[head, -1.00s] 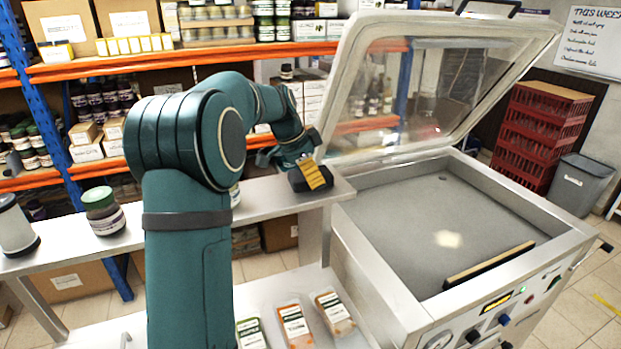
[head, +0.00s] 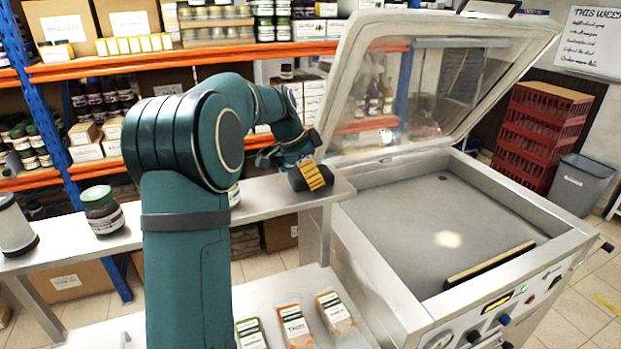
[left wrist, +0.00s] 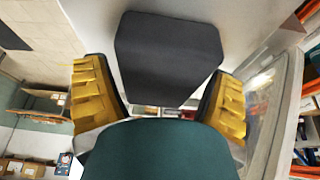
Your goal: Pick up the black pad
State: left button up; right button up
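The black pad (left wrist: 168,50) is a flat, dark piece with cut corners. It lies in the upper middle of the left wrist view, between the two fingers of my left gripper (left wrist: 160,85). The fingers have yellow ridged faces and stand wide apart, one on each side of the pad. I cannot tell whether either touches it. In the head view my left gripper (head: 312,174) is low over the right end of the metal shelf (head: 265,200). There the pad is hard to tell from the dark finger parts. My right gripper is not in view.
A large machine with a raised clear lid (head: 430,90) and open grey chamber (head: 410,225) stands right of the gripper. A green-lidded jar (head: 103,211) stands on the shelf at left. Packets (head: 293,325) lie on the lower shelf. Stocked orange racks (head: 200,55) are behind.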

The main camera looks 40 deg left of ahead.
pick_arm(q)
jog(key=c, duration=0.5)
notch_tip(320, 180, up, 11)
jog(key=shift+f, duration=0.2)
dwell(0.3)
jog(key=shift+o, duration=1.3)
jog(key=c, duration=0.3)
jog(key=shift+c, duration=0.2)
